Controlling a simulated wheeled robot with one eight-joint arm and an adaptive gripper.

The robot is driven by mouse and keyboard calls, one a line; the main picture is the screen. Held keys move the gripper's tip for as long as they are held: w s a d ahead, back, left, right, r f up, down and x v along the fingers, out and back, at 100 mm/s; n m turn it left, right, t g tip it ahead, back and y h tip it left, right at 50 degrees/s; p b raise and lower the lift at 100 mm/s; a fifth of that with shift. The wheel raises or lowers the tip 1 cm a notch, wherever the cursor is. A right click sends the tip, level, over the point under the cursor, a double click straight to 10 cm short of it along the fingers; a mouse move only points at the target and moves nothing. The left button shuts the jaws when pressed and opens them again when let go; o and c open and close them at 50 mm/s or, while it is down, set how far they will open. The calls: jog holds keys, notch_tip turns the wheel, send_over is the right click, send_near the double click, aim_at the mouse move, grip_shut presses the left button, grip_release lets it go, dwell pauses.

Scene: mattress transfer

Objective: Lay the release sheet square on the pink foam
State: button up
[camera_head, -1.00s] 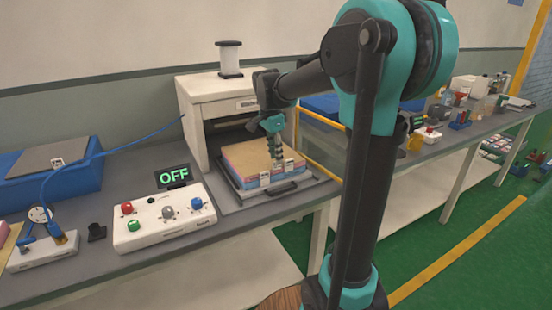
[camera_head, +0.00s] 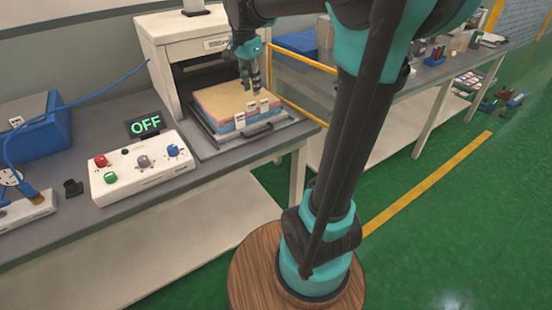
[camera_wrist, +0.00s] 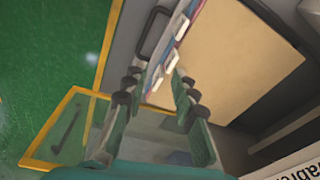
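A layered stack sits on a dark tray (camera_head: 290,121) in front of the white press. Its top is a flat tan sheet (camera_head: 215,101), which also fills the upper right of the wrist view (camera_wrist: 225,45). Pink foam (camera_head: 226,121) shows as a band under the tan top, with blue below it. The tan top looks roughly in line with the foam edges; exact squareness cannot be told. White tags stand along the front edge. My gripper (camera_head: 250,88) is above the stack near that edge. In the wrist view its fingers (camera_wrist: 157,80) are apart, with nothing clearly held.
The white press (camera_head: 165,35) opens behind the tray. A control box (camera_head: 140,170) with coloured knobs and an OFF display (camera_head: 146,124) stand left of the tray. A yellow frame (camera_head: 300,60) runs close on the right. A blue block (camera_head: 40,135) lies far left.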

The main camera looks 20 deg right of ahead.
jog(key=s+d+f+n+t+y, duration=0.1)
jog(key=s+d+f+n+t, duration=0.2)
jog(key=s+f+n, duration=0.8)
jog(key=s+d+f, duration=0.1)
jog(key=s+f, duration=0.7)
jog(key=f, duration=0.3)
jog(key=shift+n, duration=0.3)
jog(key=shift+w, duration=0.1)
